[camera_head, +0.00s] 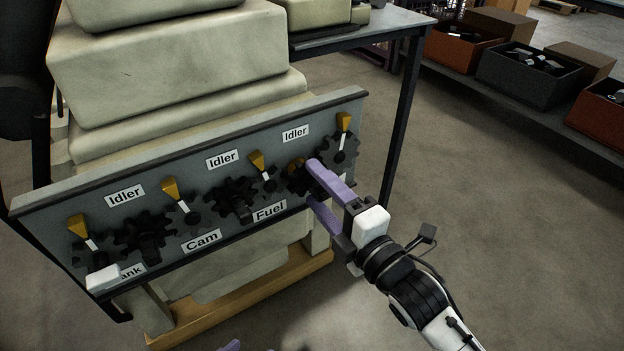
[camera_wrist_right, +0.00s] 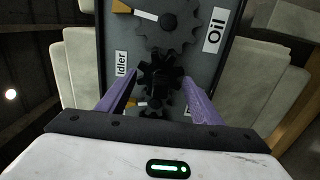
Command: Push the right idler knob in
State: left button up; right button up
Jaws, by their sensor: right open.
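The right idler gear (camera_head: 297,181) is a dark toothed gear on the grey panel, below the rightmost Idler label (camera_head: 295,133). My right gripper (camera_head: 313,183) is open in front of it and partly hides it in the head view. In the right wrist view, the idler gear with its dark central knob (camera_wrist_right: 161,76) lies between and beyond the purple fingers (camera_wrist_right: 158,100). Whether the fingers touch it cannot be told. A purple tip at the bottom edge of the head view seems to be my left gripper (camera_head: 230,346); its jaws are mostly out of frame.
The oil gear (camera_head: 340,151) is close to the right, and the fuel gear (camera_head: 268,181) to the left. More gears line the panel (camera_head: 60,195). A table leg (camera_head: 403,120) stands behind my right arm. Open floor (camera_head: 520,230) lies to the right.

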jog(key=shift+c, duration=0.4)
grip_shut()
jog(key=shift+x, duration=1.05)
jog(key=shift+o, duration=0.4)
grip_release()
